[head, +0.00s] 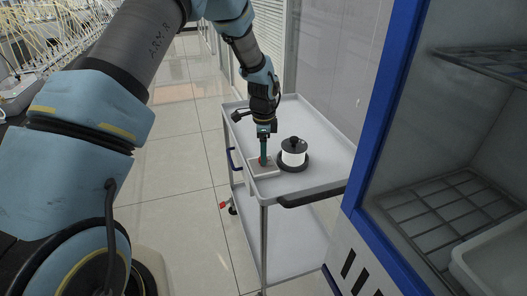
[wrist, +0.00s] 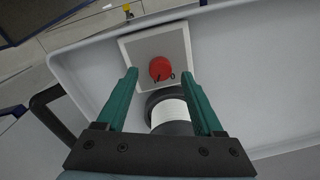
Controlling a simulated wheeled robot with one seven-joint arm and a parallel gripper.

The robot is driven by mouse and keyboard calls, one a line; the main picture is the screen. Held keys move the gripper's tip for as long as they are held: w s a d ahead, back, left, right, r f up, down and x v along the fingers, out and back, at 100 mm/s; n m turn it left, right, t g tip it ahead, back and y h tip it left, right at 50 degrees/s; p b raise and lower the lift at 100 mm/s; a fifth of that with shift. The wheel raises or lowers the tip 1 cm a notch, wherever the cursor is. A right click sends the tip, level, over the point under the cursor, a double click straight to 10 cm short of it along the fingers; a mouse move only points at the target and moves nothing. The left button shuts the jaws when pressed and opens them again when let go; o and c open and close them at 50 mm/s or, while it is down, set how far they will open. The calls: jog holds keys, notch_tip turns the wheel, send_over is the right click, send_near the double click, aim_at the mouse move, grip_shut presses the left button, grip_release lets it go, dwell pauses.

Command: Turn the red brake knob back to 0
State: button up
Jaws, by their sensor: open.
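The red brake knob (wrist: 161,67) sits on a pale square plate (wrist: 142,47) on the trolley top. In the wrist view a dark mark shows at the knob's lower edge, and a "0" is printed on the plate just to its right. My gripper (wrist: 159,73) is open, its two green fingers on either side of the knob with gaps between. In the head view my gripper (head: 263,160) points down over the plate (head: 264,170) and mostly hides the knob. Whether the fingertips reach knob height is unclear.
A white and black round container (head: 293,154) stands on the trolley (head: 325,178) close beside the plate; it shows below the knob in the wrist view (wrist: 170,113). A blue-framed cabinet (head: 385,105) stands at the right. Bare trolley top lies around them.

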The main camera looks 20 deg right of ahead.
jog(key=shift+f, duration=0.75)
jog(key=shift+c, duration=0.4)
jog(key=shift+w, duration=0.1)
grip_shut()
